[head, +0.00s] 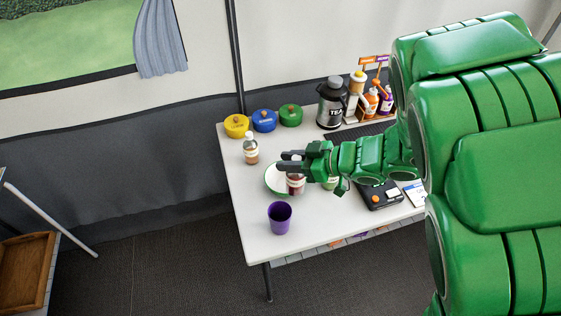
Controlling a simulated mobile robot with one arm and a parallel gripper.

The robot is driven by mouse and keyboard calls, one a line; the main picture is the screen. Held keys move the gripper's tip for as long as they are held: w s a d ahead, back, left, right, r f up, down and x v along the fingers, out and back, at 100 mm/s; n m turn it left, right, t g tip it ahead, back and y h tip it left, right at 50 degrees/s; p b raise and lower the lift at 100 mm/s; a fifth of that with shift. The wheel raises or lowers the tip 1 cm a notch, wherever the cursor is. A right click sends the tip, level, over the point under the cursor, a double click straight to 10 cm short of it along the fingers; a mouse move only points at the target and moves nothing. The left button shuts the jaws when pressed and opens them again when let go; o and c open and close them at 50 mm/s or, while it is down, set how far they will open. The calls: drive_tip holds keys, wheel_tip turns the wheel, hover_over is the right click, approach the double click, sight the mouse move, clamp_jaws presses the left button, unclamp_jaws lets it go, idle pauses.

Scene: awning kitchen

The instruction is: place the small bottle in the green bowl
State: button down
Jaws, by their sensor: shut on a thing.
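My gripper (291,160) is over the white table, with its dark fingers pointing left. It is shut on a small bottle (295,185) with a dark reddish body and a pale label, which hangs roughly upright below the fingers. The fingers hide the bottle's top. The green bowl (268,184), a round dish with a green rim and a pale inside, lies behind and to the left of the bottle in the picture. The bottle and my gripper cover its right part. I cannot tell whether the bottle touches the bowl.
On the white table (240,190), another bottle (251,150) stands left of the bowl. A purple cup (279,219) stands in front. The front left tabletop is clear.

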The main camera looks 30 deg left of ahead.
drive_tip(key=w+a+f, duration=0.6)
drive_tip(key=w+f, duration=0.1)
drive_tip(key=f, duration=0.4)
drive_tip(key=shift+w+a, duration=0.25)
drive_tip(key=shift+a, duration=0.1)
idle(0.5)
drive_tip(key=shift+f, duration=0.2)
drive_tip(key=c, duration=0.9)
unclamp_jaws()
drive_tip(key=shift+v, duration=6.05)
